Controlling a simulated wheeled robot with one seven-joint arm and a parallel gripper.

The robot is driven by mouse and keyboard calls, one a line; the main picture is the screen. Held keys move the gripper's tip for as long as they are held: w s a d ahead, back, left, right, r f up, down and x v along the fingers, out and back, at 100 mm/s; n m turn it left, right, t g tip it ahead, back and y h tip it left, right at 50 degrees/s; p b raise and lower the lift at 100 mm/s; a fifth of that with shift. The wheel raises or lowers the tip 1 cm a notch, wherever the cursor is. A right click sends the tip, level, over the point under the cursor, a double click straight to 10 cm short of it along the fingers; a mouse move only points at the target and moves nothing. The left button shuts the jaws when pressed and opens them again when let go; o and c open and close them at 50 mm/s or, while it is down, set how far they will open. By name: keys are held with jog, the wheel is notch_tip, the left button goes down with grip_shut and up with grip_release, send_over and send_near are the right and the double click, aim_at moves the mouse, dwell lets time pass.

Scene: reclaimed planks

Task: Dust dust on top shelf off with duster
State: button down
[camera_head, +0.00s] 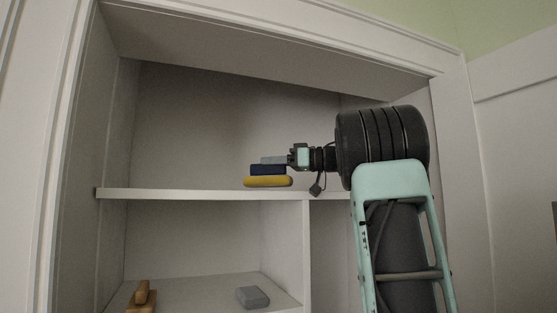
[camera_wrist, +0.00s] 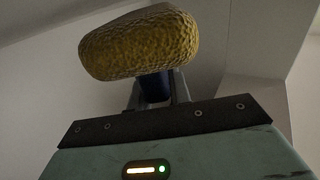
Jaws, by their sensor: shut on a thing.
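My gripper (camera_head: 275,160) reaches in from the right at the height of the top shelf (camera_head: 180,194). It is shut on the blue handle of the duster (camera_head: 268,181), which has a rounded yellow head. In the head view the head hangs level just above or at the shelf's front edge; I cannot tell if it touches. In the wrist view the textured yellow duster head (camera_wrist: 140,43) shows beyond my fingers (camera_wrist: 160,92), with the blue handle between them. I cannot make out any dust; the top surface of the shelf is hidden from this low angle.
White cabinet walls enclose the shelf at left (camera_head: 90,130) and above. Below, a divider (camera_head: 306,245) splits the space. A grey block (camera_head: 252,297) and an orange-brown object (camera_head: 142,293) rest on the lower shelf. The top shelf's left part looks free.

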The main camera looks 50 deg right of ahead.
jog(key=shift+w+a+r+y+p, duration=0.35)
jog(key=shift+w+a+r, duration=0.15)
jog(key=shift+w+r, duration=0.2)
jog(key=shift+w+r+p, duration=0.35)
jog(key=shift+w+p, duration=0.15)
jog(key=shift+w, duration=0.15)
jog(key=shift+w+r+p, duration=0.35)
jog(key=shift+w+p, duration=0.15)
jog(key=shift+w, duration=0.1)
jog(key=shift+s+r, duration=0.65)
jog(key=shift+r, duration=0.2)
jog(key=shift+w+r, duration=0.15)
jog(key=shift+r, duration=0.05)
jog(key=shift+d+r, duration=0.15)
jog(key=shift+s+r, duration=0.1)
jog(key=shift+s, duration=0.1)
jog(key=shift+r, duration=1.5)
